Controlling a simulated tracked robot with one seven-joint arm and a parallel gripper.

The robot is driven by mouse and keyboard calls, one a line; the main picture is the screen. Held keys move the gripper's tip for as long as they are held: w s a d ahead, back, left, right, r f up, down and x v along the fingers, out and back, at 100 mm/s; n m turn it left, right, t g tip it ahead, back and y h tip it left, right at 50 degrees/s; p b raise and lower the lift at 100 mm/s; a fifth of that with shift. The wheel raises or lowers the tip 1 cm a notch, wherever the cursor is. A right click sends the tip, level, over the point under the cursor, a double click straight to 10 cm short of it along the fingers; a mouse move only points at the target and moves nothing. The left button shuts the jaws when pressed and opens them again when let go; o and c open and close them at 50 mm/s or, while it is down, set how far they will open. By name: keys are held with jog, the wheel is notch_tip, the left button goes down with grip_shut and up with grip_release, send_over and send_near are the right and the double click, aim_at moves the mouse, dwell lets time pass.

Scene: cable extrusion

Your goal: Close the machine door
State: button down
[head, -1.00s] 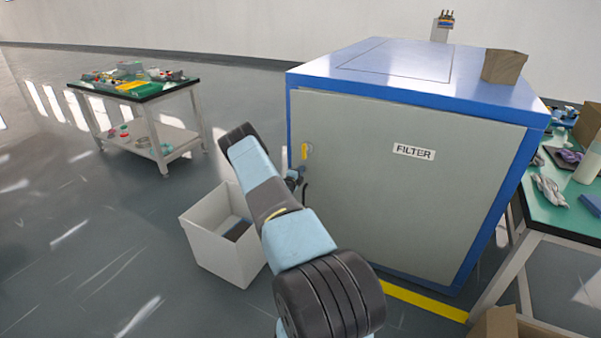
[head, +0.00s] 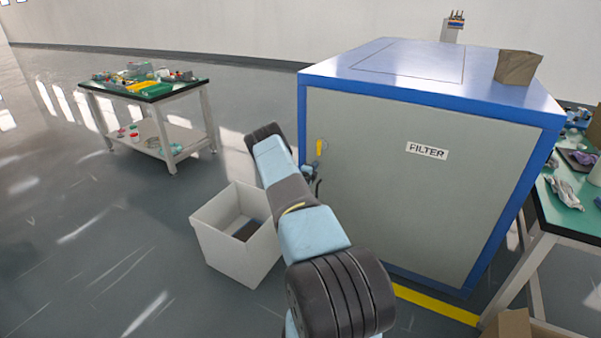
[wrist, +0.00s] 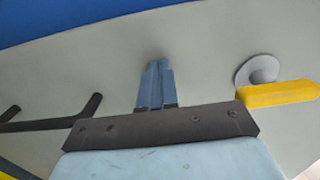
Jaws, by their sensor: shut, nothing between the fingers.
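The machine door (head: 430,210) is a large grey panel with a FILTER label. It sits in the blue frame of the machine (head: 400,84), with a blue strip along its left edge; I see no clear gap, but cannot tell whether it is fully flush. A yellow handle (head: 320,147) is near the door's left edge; it shows with its round grey hub in the wrist view (wrist: 278,94). My gripper (wrist: 154,64) is shut and empty. Its fingertips point at the door face, left of the yellow handle in the wrist view; contact is unclear. In the head view my arm partly hides it.
A dark bent bar (wrist: 50,124) shows left of my gripper in the wrist view. A white open bin (head: 235,258) stands on the floor left of the machine. A green-topped table (head: 565,205) stands at the right, and a cart (head: 150,95) at the back left.

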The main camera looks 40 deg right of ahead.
jog(key=v, duration=1.4)
jog(key=shift+w+a, duration=0.2)
jog(key=shift+w, duration=0.2)
